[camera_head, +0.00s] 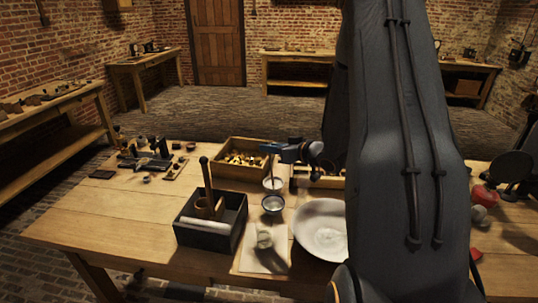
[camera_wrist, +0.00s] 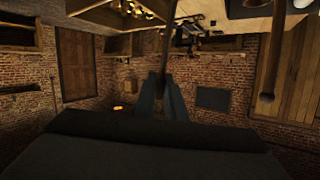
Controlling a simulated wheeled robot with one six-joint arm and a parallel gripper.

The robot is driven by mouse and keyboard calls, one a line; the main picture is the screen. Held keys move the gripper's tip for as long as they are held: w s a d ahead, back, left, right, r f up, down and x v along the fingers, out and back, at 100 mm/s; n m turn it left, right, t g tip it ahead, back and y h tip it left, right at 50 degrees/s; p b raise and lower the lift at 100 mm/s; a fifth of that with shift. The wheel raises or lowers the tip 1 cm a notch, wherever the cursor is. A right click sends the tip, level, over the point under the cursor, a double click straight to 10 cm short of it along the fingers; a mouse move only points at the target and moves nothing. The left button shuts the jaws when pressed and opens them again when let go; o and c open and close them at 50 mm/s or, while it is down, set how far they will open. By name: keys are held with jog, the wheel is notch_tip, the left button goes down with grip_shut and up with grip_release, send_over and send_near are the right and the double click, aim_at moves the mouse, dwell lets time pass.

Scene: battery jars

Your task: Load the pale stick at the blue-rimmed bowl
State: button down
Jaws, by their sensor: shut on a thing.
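My gripper (camera_head: 274,149) is shut on a thin stick (camera_head: 271,165), which hangs down steeply over a small white bowl (camera_head: 272,186). The stick looks brownish in this light, and I cannot tell if its tip is inside the bowl or above it. In the wrist view the stick (camera_wrist: 168,38) runs up from between my fingers (camera_wrist: 166,90). A second small bowl (camera_head: 272,204), dark inside with a light rim, stands just in front of the white one. I cannot make out which rim is blue.
A wide white dish (camera_head: 320,230) stands right of the bowls. A dark box (camera_head: 190,236) with a pestle-like tool and a cup stands left. A wooden tray (camera_head: 233,172) of brass pieces lies behind. A pale sheet (camera_head: 250,262) holds a small lump. My arm hides the table's right part.

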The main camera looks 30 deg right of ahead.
jog(key=shift+f, duration=0.15)
notch_tip(320, 180, down, 9)
jog(key=b, duration=0.6)
dwell(2.3)
jog(key=shift+r+p, duration=2.9)
jog(key=shift+r, duration=0.85)
jog(key=shift+r+p, duration=1.65)
jog(key=shift+r, duration=0.35)
